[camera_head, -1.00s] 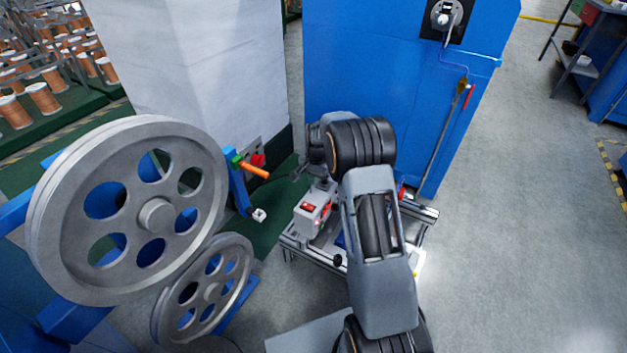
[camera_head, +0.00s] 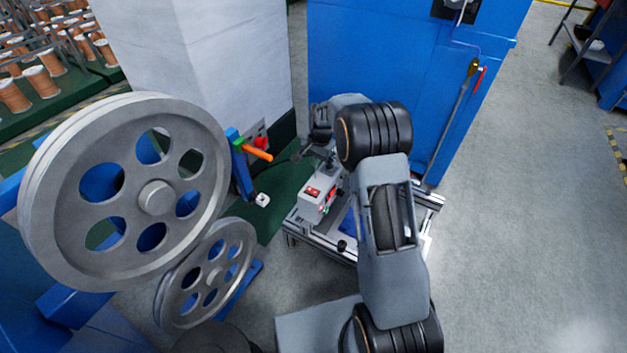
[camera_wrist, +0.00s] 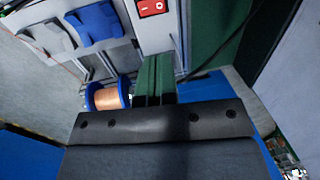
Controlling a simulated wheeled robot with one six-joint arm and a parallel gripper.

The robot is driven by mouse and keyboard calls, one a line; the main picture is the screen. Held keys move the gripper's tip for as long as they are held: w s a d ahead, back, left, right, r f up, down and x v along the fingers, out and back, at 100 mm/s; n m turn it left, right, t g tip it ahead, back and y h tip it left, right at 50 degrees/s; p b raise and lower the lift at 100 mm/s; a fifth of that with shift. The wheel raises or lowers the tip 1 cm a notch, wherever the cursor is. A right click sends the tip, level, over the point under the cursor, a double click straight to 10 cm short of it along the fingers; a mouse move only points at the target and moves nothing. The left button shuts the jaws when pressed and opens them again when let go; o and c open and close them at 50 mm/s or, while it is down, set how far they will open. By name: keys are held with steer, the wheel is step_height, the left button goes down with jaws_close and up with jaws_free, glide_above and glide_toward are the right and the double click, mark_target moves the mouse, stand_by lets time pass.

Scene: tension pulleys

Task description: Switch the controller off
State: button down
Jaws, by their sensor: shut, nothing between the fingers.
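The controller (camera_head: 316,199) is a small light-grey box with red parts on its top and red and green parts on its side. It stands on a metal-framed cart (camera_head: 320,243) in the head view. My arm reaches over the cart, with its end behind the controller; the fingertips are hard to make out there. In the wrist view my gripper (camera_wrist: 154,62) shows two green fingers side by side, shut and empty. A red rocker switch (camera_wrist: 150,8) on a light-grey box is just beyond the fingertips, apart from them. Its position is not clear.
A copper wire spool (camera_wrist: 108,97) is left of the fingers in the wrist view, with blue fittings (camera_wrist: 93,22) above. Large pulleys (camera_head: 125,190) stand left of the cart. A blue cabinet (camera_head: 400,70) is behind it. The floor (camera_head: 530,220) at right is clear.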

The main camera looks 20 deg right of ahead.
mark_target(311, 188)
steer(key=f+b, duration=0.1)
steer(key=f, duration=0.3)
steer(key=w+f+b, duration=0.1)
steer(key=f+b, duration=0.1)
steer(key=f, duration=0.3)
steer(key=a+f+b, duration=0.1)
steer(key=f+b, duration=0.1)
steer(key=f, duration=0.2)
steer(key=shift+w+a+f, duration=0.1)
steer(key=shift+w+f, duration=0.1)
steer(key=shift+f, duration=0.2)
